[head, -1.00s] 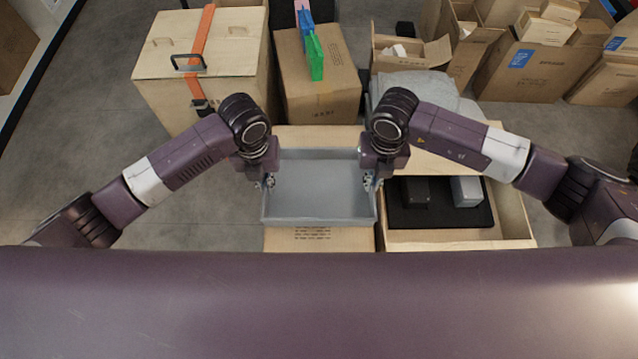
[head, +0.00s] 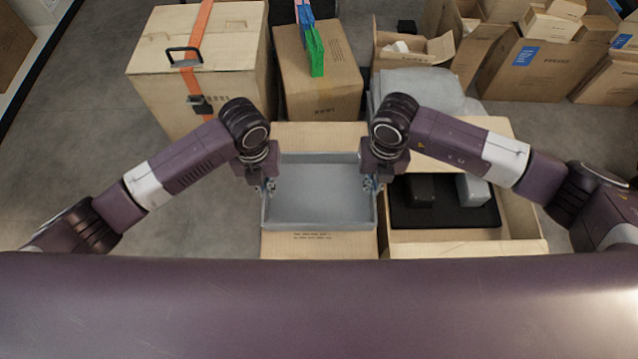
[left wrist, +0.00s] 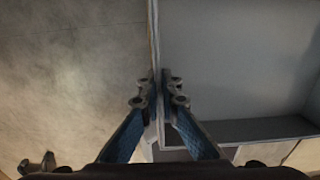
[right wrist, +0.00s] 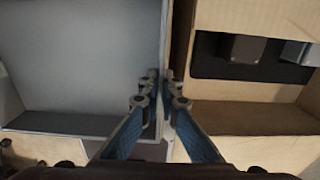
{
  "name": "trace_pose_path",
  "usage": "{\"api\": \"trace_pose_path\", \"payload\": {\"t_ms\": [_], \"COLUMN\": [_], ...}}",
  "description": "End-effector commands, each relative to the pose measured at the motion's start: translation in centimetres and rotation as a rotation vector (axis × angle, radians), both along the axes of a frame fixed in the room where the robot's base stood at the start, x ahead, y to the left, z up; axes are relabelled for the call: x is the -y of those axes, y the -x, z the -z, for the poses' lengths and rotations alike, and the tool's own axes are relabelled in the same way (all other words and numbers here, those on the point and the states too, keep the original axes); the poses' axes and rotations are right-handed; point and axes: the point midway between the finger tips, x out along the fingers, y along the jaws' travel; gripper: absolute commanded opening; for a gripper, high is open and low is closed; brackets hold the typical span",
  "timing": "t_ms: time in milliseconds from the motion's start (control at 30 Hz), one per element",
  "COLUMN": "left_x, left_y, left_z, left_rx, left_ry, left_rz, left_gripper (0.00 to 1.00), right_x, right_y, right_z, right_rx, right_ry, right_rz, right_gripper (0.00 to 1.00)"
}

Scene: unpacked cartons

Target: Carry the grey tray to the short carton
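The grey tray (head: 318,228) is level and empty in the middle of the head view. My left gripper (head: 268,184) is shut on its left wall, and the left wrist view shows the fingers on both sides of the thin rim (left wrist: 153,45). My right gripper (head: 371,183) is shut on the right wall, with its fingers astride the rim in the right wrist view (right wrist: 166,50). A light brown carton (head: 318,246) lies beneath the tray and shows beyond its far and near edges. I cannot tell whether tray and carton touch.
An open carton (head: 470,247) with dark and grey items stands right beside the tray. Several cartons crowd the back right. Bare floor (head: 215,215) lies left of the tray.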

Motion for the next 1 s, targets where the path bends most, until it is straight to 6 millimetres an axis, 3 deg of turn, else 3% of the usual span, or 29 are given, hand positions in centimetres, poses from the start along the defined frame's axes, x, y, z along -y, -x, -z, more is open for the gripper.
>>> {"api": "trace_pose_path", "payload": {"t_ms": [100,300,633,767,1000], "left_x": [-0.1,-0.1,0.0,0.0,0.0], "left_y": [0.0,0.0,-0.1,-0.2,-0.2], "left_z": [0.9,0.6,0.1,-1.6,-6.8], "left_rx": [0.0,0.0,0.002,0.005,0.006], "left_ry": [-0.002,-0.001,0.001,0.001,0.001], "left_rz": [-0.001,-0.001,0.0,0.001,0.002], "left_gripper": [0.0,0.22,0.22,0.22,0.22], "right_x": [0.1,0.1,0.0,0.0,0.0], "right_y": [0.0,0.0,0.0,0.0,0.0], "right_z": [0.9,0.6,0.6,0.6,0.6], "right_rx": [0.0,0.0,0.0,0.0,0.0], "right_ry": [0.002,0.001,0.0,0.0,0.0], "right_rz": [0.001,0.001,0.0,0.0,0.0], "right_gripper": [0.0,0.22,0.22,0.22,0.22]}}
